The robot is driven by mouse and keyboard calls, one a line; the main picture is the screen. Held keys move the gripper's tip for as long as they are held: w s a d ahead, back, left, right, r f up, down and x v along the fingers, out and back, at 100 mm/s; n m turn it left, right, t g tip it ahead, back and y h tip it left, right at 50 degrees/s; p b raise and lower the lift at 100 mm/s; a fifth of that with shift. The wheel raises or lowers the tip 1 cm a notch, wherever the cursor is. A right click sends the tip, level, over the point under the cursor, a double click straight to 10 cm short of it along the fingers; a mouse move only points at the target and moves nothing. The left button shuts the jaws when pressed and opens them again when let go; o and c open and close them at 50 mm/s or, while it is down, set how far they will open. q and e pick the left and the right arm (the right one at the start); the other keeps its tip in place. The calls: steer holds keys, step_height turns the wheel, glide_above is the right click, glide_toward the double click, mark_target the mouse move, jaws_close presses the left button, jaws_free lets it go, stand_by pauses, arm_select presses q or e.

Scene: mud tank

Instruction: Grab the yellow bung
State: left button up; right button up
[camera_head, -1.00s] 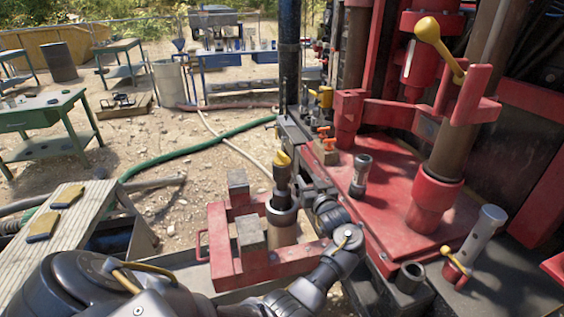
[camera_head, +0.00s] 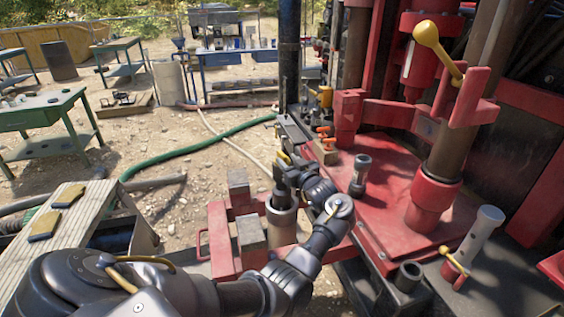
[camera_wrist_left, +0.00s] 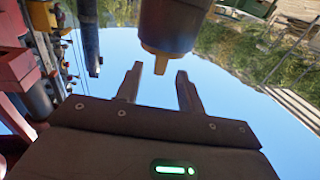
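The yellow bung (camera_head: 284,157) sits on top of a dark pipe (camera_head: 279,197) that stands upright in the red clamp frame (camera_head: 224,262); my left gripper partly covers it in the head view. In the left wrist view the bung (camera_wrist_left: 167,57) is a yellow-brown tip at the end of a dark cylinder. My left gripper (camera_wrist_left: 160,69) is open, its two fingers spread just short of the tip, with no visible contact. In the head view my left gripper (camera_head: 293,170) is right beside the pipe top. My right gripper is not in view.
The red rig deck (camera_head: 385,205) with a short grey cylinder (camera_head: 360,175) lies to the right. A wooden bench (camera_head: 50,225) with two yellow pads stands at the left. Grey blocks (camera_head: 251,233) sit on the clamp frame. A green hose (camera_head: 190,153) crosses the ground behind.

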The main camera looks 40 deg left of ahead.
mark_target(285, 158)
arm_select(q)
steer(key=p+x, duration=0.1)
steer(key=x, duration=0.4)
steer(key=shift+r, duration=0.1)
jaws_close()
